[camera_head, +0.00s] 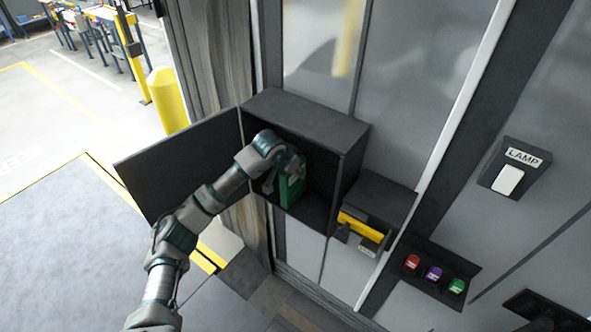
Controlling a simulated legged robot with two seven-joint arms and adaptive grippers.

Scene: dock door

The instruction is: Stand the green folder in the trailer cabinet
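The trailer cabinet (309,118) is a dark open box on the wall. Its door (180,165) is swung wide open to the left. The green folder (291,190) is inside the cabinet, looking roughly upright near the opening. My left arm reaches in from the lower left, and my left gripper (288,176) is inside the cabinet at the folder's upper part. The gripper's wrist and the small view hide whether its fingers close on the folder. The folder's lower edge contact with the cabinet floor is unclear. My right gripper is not in view.
Right of the cabinet is a dark box with a yellow bar (361,227). A panel holds red (412,262), purple (433,272) and green (456,286) buttons. A lamp switch (508,180) is farther right. A yellow bollard (168,100) stands left, beyond the door. Open floor lies left.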

